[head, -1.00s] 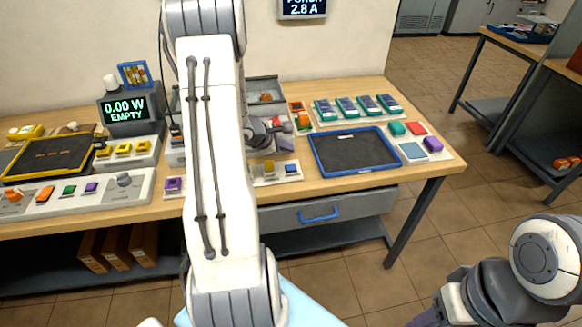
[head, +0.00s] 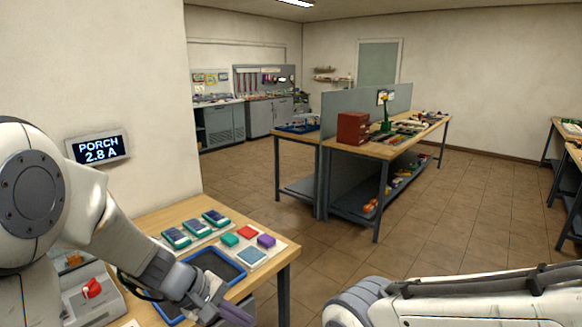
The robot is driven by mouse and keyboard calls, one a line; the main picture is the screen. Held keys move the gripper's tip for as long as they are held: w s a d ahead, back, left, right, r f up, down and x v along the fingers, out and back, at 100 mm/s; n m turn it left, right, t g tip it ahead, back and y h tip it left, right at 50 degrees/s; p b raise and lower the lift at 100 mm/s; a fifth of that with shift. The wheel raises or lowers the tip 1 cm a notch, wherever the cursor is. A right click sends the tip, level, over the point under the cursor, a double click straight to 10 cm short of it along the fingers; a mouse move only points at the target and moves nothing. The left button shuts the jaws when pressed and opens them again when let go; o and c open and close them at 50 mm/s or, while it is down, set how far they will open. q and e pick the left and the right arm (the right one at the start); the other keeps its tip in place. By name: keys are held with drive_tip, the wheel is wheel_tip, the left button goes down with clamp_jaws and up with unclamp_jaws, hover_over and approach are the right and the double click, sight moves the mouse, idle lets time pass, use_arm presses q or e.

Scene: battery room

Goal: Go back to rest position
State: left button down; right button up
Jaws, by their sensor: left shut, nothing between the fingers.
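My left arm comes in from the left side of the head view and reaches down over the near workbench (head: 178,212). My left gripper (head: 236,314) is at the bottom edge, in front of the blue-rimmed dark tray (head: 228,265). Its fingers look shut, and I see nothing held in them. My right arm lies across the lower right corner, over the floor. Its gripper is outside the picture.
Several teal devices (head: 215,217) and coloured blocks, such as a purple block (head: 266,240), lie on the bench. A grey box with a red knob (head: 92,288) stands at left. Open tiled floor (head: 340,235) separates the bench from the table with a red cabinet (head: 353,129).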

use_arm(q)
drive_tip(key=s+d+r+m+g+y, duration=0.1)
drive_tip(key=s+d+m+y, duration=0.1)
drive_tip(key=s+m, duration=0.6)
drive_tip(key=s+d+r+m+g+y, duration=0.1)
drive_tip(key=s+d+m+g+y, duration=0.1)
drive_tip(key=s+m, duration=0.7)
drive_tip(key=s+d+y, duration=0.1)
drive_tip(key=s, duration=0.2)
drive_tip(key=shift+s+d+r+y, duration=0.2)
drive_tip(key=shift+s+r+y, duration=0.05)
drive_tip(key=shift+r+y, duration=0.05)
drive_tip(key=shift+a, duration=0.1)
idle(0.7)
